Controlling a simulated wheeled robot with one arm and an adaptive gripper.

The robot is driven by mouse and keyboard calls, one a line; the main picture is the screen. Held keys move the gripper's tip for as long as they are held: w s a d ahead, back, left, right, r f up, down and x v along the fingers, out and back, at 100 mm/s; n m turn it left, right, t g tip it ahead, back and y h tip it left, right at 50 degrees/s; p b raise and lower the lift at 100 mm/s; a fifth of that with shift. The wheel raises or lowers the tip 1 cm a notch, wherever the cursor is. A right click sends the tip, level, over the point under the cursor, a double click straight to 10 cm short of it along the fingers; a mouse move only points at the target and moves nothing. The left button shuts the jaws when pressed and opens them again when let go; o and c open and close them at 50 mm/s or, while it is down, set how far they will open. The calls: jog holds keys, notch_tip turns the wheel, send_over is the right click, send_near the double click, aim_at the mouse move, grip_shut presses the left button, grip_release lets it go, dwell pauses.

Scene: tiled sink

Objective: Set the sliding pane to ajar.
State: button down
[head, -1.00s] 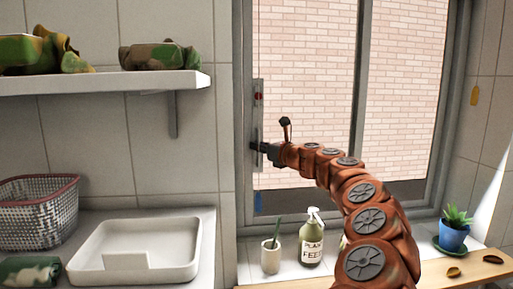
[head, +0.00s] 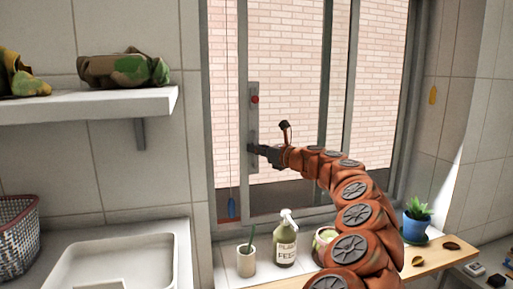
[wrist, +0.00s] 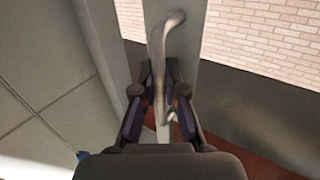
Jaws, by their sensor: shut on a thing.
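The sliding pane (head: 290,110) is a grey-framed glass pane in the window. Its left stile stands apart from the left window frame (head: 210,120), with a narrow strip of brick wall showing between them. A metal plate with a red dot (head: 255,99) is on that stile. My gripper (head: 262,150) is at the stile's handle in the head view. In the wrist view the bent metal handle (wrist: 164,38) runs down between my gripper's fingers (wrist: 160,98), which are shut on it. The arm hides part of the pane's lower right.
A cord with a blue tag (head: 231,207) hangs in the gap. A shelf (head: 90,105) juts out at left.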

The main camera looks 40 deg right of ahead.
jog(key=c, duration=1.4)
grip_release()
jog(key=shift+w, duration=0.15)
jog(key=shift+o, duration=1)
jog(key=s+d, duration=0.1)
jog(key=s, duration=1.1)
jog(key=shift+d, duration=0.15)
